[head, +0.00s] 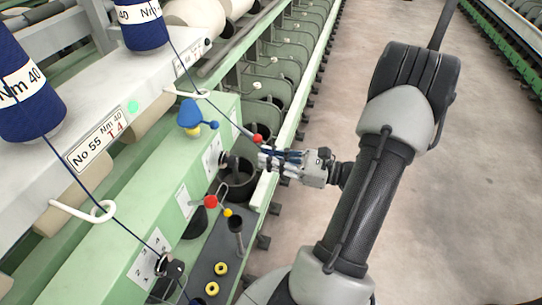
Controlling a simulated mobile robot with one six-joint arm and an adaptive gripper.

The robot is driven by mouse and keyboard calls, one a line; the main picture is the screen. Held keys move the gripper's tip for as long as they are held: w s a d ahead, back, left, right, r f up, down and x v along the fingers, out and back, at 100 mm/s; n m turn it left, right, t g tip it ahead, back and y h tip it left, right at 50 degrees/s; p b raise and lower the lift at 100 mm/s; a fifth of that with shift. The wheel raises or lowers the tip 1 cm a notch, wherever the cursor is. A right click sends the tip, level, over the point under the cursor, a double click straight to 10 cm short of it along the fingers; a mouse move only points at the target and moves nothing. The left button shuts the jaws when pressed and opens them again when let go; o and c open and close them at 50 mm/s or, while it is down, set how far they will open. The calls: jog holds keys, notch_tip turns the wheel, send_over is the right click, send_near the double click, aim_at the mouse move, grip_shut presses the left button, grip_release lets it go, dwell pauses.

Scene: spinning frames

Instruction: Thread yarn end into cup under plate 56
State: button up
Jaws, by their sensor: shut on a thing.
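My gripper (264,158) is shut at the front of the green machine, with dark blue yarn (228,118) leading to its fingers. The yarn runs down from the upper blue bobbin (143,28) past a white wire guide (190,93). The yarn end itself is too small to make out at the fingers. A dark round cup (240,184) opens just below and left of my gripper.
A red ball (257,139) sits beside my fingertips, and a blue lever (196,114) is to their left. Another red ball on a bent wire (211,201) stands near the cup. A second yarn (95,205) runs from the nearer bobbin (28,95). The floor (310,215) at right is clear.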

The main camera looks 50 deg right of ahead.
notch_tip(320, 180, down, 6)
jog(key=b, duration=0.4)
jog(key=a+f+b+x, duration=0.1)
jog(key=b+x, duration=0.1)
jog(key=x, duration=0.6)
jog(key=shift+s+a+f, duration=0.1)
jog(key=shift+s+a, duration=0.35)
jog(key=shift+a, duration=0.3)
jog(key=shift+s+a+f, duration=0.1)
jog(key=shift+s+a, duration=0.4)
jog(key=shift+a, duration=0.25)
jog(key=shift+s+a+f, duration=0.1)
jog(key=shift+s+a, duration=0.35)
jog(key=shift+a, duration=0.35)
jog(key=shift+r, duration=0.1)
